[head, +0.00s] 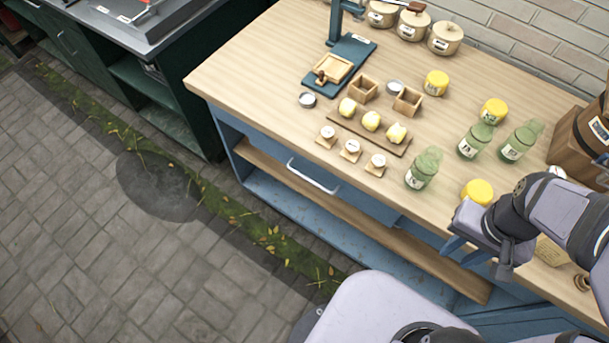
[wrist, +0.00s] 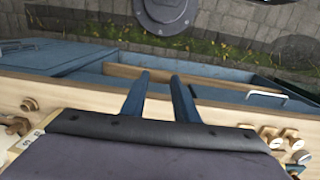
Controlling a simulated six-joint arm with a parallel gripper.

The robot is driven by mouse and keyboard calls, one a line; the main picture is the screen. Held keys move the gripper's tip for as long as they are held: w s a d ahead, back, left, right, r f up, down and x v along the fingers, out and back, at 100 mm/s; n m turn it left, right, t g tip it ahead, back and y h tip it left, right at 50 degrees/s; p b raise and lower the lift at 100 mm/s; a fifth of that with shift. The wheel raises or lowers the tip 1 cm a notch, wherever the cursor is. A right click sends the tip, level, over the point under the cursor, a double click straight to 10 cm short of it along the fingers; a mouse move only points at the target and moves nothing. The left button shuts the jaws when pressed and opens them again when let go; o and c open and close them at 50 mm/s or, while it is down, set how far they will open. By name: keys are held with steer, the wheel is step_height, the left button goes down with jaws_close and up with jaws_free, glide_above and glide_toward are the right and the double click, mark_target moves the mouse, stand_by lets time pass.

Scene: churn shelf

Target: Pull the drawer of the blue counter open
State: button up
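The blue counter (head: 236,165) has a pale wooden top. Its blue drawer front (head: 356,202) sits under the top's front edge and looks flush with it. A white bar handle (head: 313,176) is on the drawer front; it also shows at the right in the wrist view (wrist: 267,95). My gripper (head: 468,248) is over the counter's front edge, well to the right of the handle in the head view. In the wrist view my gripper (wrist: 160,77) has its two blue fingers apart with nothing between them. It does not touch the handle.
Green jars (head: 424,168), yellow-lidded pots (head: 477,191) and small labelled stands (head: 376,165) stand near the counter's front edge. A wooden shelf edge (head: 345,214) runs below the drawer. The paved floor (head: 150,260) in front is clear.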

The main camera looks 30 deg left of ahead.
steer(key=a+f+n+g+h+b, duration=0.1)
steer(key=a+f+h+b, duration=0.1)
steer(key=a+f+b, duration=0.4)
steer(key=a+f+n+h+b, duration=0.1)
steer(key=a+f+b, duration=0.1)
steer(key=f+b, duration=0.45)
steer(key=n+t+y+b, duration=0.3)
steer(key=n+t+b, duration=1)
steer(key=n+t, duration=0.35)
glide_toward(309, 181)
steer(key=w, duration=0.1)
steer(key=shift+m+t, duration=0.25)
steer(key=shift+m, duration=0.1)
steer(key=shift+f+p+x, duration=0.2)
steer(key=shift+x, duration=1.7)
steer(key=shift+f+p+x, duration=0.2)
steer(key=shift+x, duration=1.7)
steer(key=shift+s, duration=0.1)
steer(key=shift+c, duration=0.7)
jaws_close()
